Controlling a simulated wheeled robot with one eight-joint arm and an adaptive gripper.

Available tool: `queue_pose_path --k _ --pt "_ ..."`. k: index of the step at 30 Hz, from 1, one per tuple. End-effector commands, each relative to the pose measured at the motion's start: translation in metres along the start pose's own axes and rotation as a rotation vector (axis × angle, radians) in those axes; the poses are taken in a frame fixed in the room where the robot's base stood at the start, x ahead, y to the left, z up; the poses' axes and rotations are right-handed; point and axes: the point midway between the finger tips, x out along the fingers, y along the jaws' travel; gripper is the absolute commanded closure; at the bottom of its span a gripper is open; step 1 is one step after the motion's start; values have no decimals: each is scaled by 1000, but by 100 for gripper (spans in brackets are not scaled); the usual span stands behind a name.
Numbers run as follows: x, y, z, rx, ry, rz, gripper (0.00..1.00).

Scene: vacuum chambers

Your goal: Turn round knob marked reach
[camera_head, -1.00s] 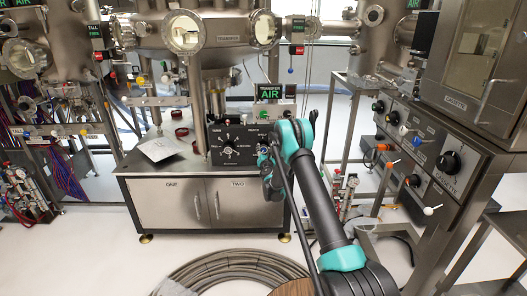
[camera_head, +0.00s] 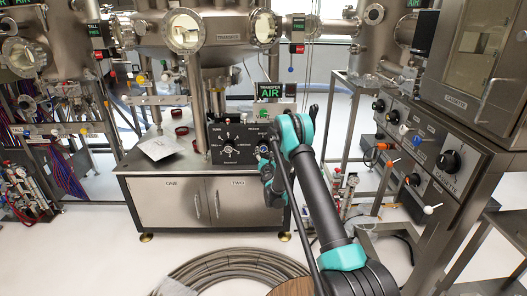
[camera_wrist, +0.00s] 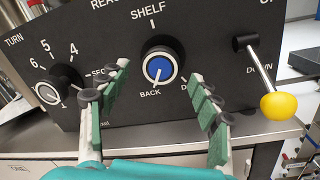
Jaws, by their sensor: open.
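A round black knob with a blue centre and a white pointer line (camera_wrist: 161,67) sits on the dark panel (camera_wrist: 225,30) in the wrist view. SHELF is printed above it and BACK below; a cut-off word starting "REAC" shows at the top edge. The pointer tilts slightly left of straight down, toward BACK. My gripper (camera_wrist: 160,76) is open and empty. Its green-padded fingers lie left and right of the knob in the picture; I cannot tell how near the tips are to the panel. In the head view, my arm partly hides the panel's right side (camera_head: 228,146).
A numbered TURN knob (camera_wrist: 48,93) is left of my left finger. A lever with a yellow ball (camera_wrist: 279,105) sticks out on the right. A metal ledge (camera_wrist: 150,140) runs below the panel. Coiled hose (camera_head: 235,268) lies on the floor before the cabinet (camera_head: 160,205).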

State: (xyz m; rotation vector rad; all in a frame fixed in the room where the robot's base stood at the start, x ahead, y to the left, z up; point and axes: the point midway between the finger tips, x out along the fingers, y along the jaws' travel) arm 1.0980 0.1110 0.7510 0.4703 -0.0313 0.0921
Motion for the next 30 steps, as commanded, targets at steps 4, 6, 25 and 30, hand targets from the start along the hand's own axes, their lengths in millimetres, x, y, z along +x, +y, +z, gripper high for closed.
queue_pose_path --k 4,6,25,30 --pt "-20 0 0 0 0 0 37" --pt "-26 0 0 1 0 0 37" --pt "-30 0 0 0 0 0 37" --pt "-31 -1 12 30 -8 -13 37"
